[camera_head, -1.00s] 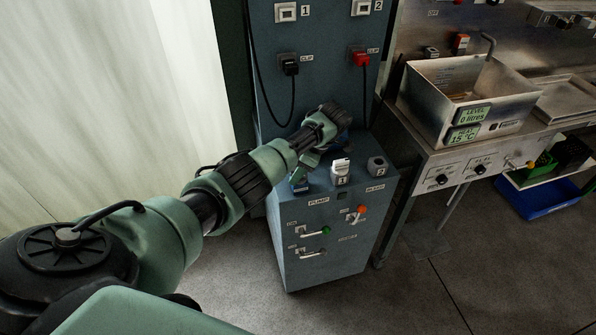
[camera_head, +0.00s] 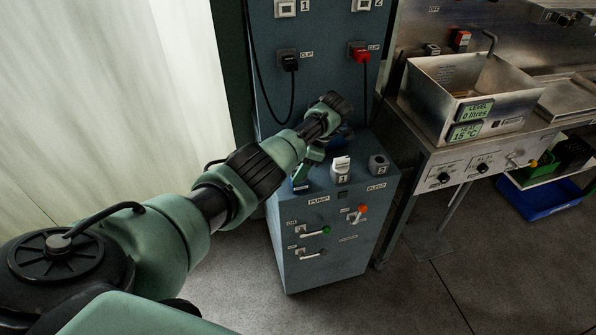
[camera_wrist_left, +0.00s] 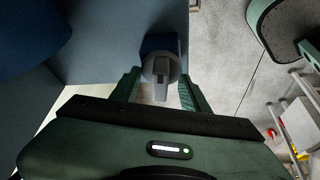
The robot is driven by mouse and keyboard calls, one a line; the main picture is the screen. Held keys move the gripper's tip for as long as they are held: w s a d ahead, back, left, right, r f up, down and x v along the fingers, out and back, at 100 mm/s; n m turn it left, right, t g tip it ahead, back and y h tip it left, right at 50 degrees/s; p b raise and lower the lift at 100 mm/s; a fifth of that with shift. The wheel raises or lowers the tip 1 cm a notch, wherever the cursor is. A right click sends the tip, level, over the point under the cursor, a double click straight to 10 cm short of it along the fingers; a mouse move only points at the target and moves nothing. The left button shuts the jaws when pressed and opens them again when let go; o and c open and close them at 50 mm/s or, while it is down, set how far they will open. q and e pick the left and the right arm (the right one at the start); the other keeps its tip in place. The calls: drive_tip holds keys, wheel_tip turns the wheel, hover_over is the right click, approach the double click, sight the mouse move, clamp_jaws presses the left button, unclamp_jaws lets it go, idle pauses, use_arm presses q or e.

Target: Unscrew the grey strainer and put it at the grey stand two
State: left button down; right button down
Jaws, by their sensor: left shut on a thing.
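The grey strainer (camera_wrist_left: 160,72) is between my left fingers in the wrist view, with a round face and a flat tab. A dark blue part (camera_wrist_left: 158,44) is right behind it; I cannot tell whether they are still joined. My left gripper (camera_head: 302,179) is shut on the strainer at the left of the machine's top ledge, beside the stands; the strainer is mostly hidden in the head view. The grey stand two (camera_head: 378,165), marked 2, is at the right of the ledge and looks empty. Stand one (camera_head: 341,170), marked 1, holds a white piece.
The blue-grey machine (camera_head: 330,268) has levers with green and orange knobs on its front. Black (camera_head: 290,60) and red (camera_head: 360,55) clips with cables hang on its back panel. A steel bench with a basin (camera_head: 450,110) stands to the right. A pale curtain is at left.

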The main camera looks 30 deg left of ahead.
use_arm(q)
drive_tip(key=shift+s+d+f+n+g+b, duration=0.2)
drive_tip(key=shift+f+n+g+b, duration=0.2)
drive_tip(key=shift+n+b, duration=0.5)
drive_tip(key=shift+r, duration=0.1)
drive_tip(key=shift+a+r, duration=0.1)
drive_tip(key=shift+w+a+r+p, duration=0.1)
drive_tip(key=shift+w+r+p, duration=0.1)
drive_tip(key=shift+r+p, duration=0.8)
drive_tip(key=shift+p, duration=0.15)
drive_tip(key=shift+h, duration=0.3)
drive_tip(key=shift+r+p, duration=2.3)
drive_tip(key=shift+p, duration=0.05)
drive_tip(key=shift+w+a+r, duration=0.1)
